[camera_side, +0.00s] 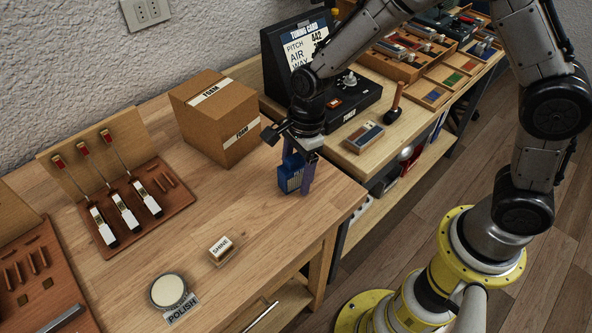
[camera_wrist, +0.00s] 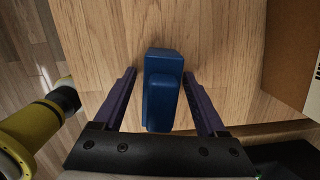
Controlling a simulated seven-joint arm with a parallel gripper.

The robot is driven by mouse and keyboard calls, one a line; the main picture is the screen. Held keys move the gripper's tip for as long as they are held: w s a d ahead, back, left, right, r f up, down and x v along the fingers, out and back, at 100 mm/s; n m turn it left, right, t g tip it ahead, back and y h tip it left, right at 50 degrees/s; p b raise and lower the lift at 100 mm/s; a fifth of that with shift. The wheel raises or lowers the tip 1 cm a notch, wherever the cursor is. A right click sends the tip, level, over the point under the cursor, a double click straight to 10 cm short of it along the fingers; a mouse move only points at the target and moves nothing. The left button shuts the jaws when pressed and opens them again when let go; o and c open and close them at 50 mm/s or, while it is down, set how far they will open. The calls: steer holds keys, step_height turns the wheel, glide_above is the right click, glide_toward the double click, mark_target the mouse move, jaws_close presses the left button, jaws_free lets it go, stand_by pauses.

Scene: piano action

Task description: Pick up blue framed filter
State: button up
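The blue framed filter (camera_side: 290,174) stands upright on the wooden bench near its right edge, to the right of the cardboard box. In the wrist view the filter (camera_wrist: 162,88) shows as a blue block between the two purple fingers. My gripper (camera_side: 299,176) points down at the filter, with its fingers on either side of it. In the wrist view my gripper (camera_wrist: 160,78) is open, with a gap on each side between finger and filter. One finger partly hides the filter in the side view.
A cardboard foam box (camera_side: 215,118) stands close behind the filter. A black tuning device (camera_side: 345,108) is on the adjoining bench. A SHINE block (camera_side: 221,247) and a round polish tin (camera_side: 169,291) lie toward the front. The bench between them and the filter is clear.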

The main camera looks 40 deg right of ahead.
jaws_close()
steer(key=shift+r, duration=0.1)
